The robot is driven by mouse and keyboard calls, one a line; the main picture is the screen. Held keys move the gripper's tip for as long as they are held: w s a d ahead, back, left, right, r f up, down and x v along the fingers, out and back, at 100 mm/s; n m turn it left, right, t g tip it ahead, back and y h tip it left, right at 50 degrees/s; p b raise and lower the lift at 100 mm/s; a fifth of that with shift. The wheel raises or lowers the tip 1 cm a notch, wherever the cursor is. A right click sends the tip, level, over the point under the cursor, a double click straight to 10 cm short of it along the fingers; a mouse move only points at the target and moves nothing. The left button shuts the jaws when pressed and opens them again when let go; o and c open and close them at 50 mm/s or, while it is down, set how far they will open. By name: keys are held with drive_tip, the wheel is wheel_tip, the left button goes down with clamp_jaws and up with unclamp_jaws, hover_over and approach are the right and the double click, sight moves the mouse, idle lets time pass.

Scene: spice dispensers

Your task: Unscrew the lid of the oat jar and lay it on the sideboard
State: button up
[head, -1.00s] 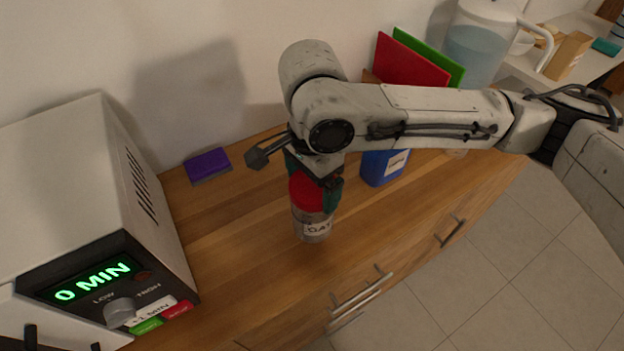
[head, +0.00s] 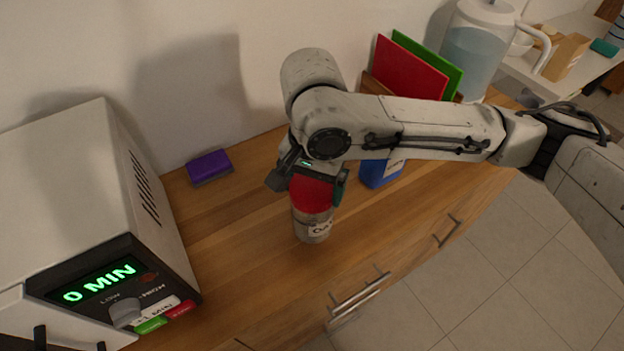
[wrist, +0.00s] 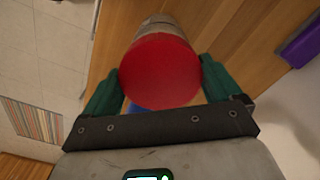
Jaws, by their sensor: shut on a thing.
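The oat jar (head: 313,226) stands upright on the wooden sideboard (head: 240,238), its label partly turned away to the right. Its red lid (head: 311,194) is on top of the jar, and also shows in the wrist view (wrist: 160,72). My gripper (head: 320,184) comes down from above and is shut on the red lid, with one green finger on each side of it. In the wrist view my gripper (wrist: 160,85) has both fingers against the lid's sides. I cannot tell how far the lid is turned on its thread.
A white microwave-like box (head: 80,200) reading 0 MIN stands at the left. A purple sponge (head: 209,167) lies near the wall. A blue container (head: 378,172) is right behind the jar. Red and green boards (head: 408,68) and a water jug (head: 478,45) stand further back. Sideboard left of the jar is bare.

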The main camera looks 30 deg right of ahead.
drive_tip(key=n, duration=0.3)
drive_tip(key=shift+n, duration=0.3)
drive_tip(key=n, duration=0.3)
drive_tip(key=shift+r+p, duration=0.1)
drive_tip(key=shift+p, duration=0.25)
drive_tip(key=n, duration=0.6)
drive_tip(key=shift+d, duration=0.15)
drive_tip(key=o, duration=0.8)
drive_tip(key=shift+c, duration=0.2)
